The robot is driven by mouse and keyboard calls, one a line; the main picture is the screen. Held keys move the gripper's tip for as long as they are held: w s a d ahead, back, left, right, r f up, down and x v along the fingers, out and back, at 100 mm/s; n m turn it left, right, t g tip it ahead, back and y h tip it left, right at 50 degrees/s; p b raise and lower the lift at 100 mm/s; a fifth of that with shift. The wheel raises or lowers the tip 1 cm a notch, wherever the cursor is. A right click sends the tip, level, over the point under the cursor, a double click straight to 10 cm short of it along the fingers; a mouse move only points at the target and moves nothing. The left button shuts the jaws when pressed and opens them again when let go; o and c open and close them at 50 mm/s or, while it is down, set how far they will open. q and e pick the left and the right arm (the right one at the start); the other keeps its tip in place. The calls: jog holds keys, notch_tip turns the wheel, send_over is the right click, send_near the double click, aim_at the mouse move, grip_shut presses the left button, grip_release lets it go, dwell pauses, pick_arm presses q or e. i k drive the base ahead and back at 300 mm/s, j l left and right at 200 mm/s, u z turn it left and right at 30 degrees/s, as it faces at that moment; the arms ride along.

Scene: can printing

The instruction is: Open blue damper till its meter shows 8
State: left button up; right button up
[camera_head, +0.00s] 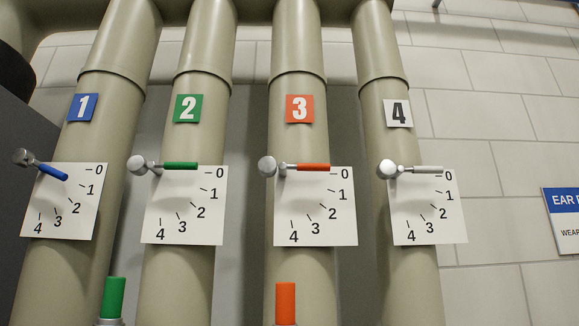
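The blue damper handle (53,173) is a short lever on a metal knob (22,156) at the far left, on the pipe with the blue label 1 (82,107). It slants down to the right and points roughly at the 1 mark. Its white meter plate (85,220) has numbers from 0 to 4; no 8 shows on it. Neither gripper is in view, and nothing touches the handle.
Green (181,166), orange (314,167) and white (428,170) handles lie about level near 0 on pipes 2, 3 and 4. Upright green (114,298) and orange (286,303) handles show at the bottom edge. A dark panel (25,125) stands at left; a sign (563,220) hangs at right.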

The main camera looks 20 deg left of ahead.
aim_at(21, 157)
jog(key=u, duration=1.85)
